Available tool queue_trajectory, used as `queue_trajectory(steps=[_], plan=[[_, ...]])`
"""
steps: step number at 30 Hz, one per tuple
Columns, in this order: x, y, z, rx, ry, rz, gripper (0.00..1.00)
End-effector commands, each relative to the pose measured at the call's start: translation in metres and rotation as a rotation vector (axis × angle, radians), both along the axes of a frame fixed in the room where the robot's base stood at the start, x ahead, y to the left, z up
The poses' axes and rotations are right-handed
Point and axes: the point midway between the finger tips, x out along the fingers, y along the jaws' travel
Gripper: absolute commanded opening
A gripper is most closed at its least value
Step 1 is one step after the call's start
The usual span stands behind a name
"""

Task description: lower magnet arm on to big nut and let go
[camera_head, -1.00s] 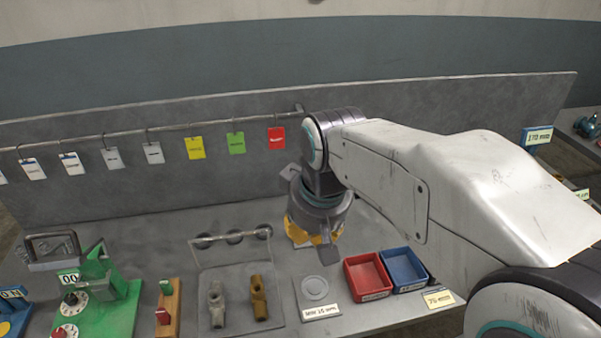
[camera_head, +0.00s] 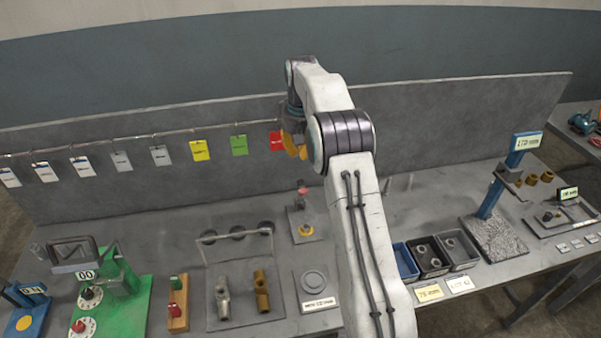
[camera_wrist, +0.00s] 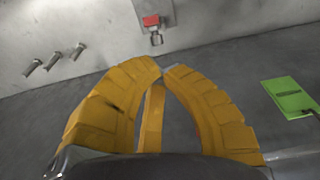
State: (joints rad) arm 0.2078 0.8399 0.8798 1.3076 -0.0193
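A small dark stand (camera_head: 297,215) is on the bench left of my arm in the head view. A brass-yellow nut (camera_head: 306,230) sits on its base, and a small red-topped part (camera_head: 303,188), probably the magnet arm, rises behind it. In the wrist view a red block (camera_wrist: 152,20) with a metal end shows on a pale plate, beyond my fingertips. I cannot tell whether the arm touches the nut. My gripper (camera_wrist: 164,70) has its two yellow fingertips together, with nothing visible held. In the head view my gripper (camera_head: 294,143) is high, near the back panel, partly hidden by my arm.
Coloured tags, including a red tag (camera_head: 276,141) and green tag (camera_head: 239,145), hang on a rail close to my gripper. Metal pegs (camera_wrist: 53,60) stand on the bench. A round disc plate (camera_head: 315,282) is in front of the stand. A blue bin (camera_head: 405,262) is right of my arm.

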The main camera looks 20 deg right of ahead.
Motion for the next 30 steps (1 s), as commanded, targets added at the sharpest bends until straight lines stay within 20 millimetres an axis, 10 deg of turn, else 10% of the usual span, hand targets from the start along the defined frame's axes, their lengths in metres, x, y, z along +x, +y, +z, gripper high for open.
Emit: queue_trajectory(steps=[30], plan=[[0.014,-0.01,-0.047,0.003,0.015,-0.012,0.0]])
